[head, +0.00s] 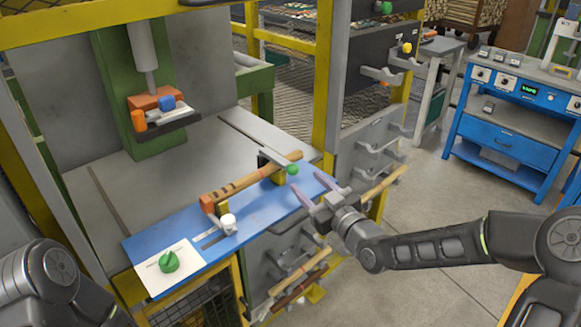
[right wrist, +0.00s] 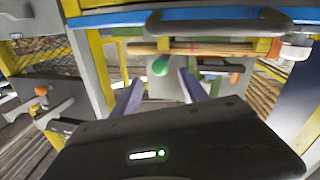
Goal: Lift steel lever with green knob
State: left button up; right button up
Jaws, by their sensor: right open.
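The steel lever (head: 280,157) is a grey bar at the right end of the blue bench plate, and a round green knob (head: 292,169) sits at its end. My right gripper (head: 316,190) is open and empty, just to the right of and below the knob in the head view. In the right wrist view the green knob (right wrist: 160,66) shows between and just beyond the two fingertips, with no visible contact. My left gripper is out of view; only part of my left arm shows at the lower left.
A turned wooden handle (head: 250,177) lies in supports along the blue plate (head: 250,212), beside the lever. A yellow post (head: 326,80) stands behind. A blue cabinet (head: 505,140) is at the right.

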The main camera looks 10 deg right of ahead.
aim_at(298, 171)
jog(key=shift+p+x, duration=0.85)
jog(key=shift+x, duration=3.1)
jog(key=shift+c, duration=0.5)
grip_shut()
jog(key=shift+d, duration=0.1)
jog(key=shift+w+d, duration=0.1)
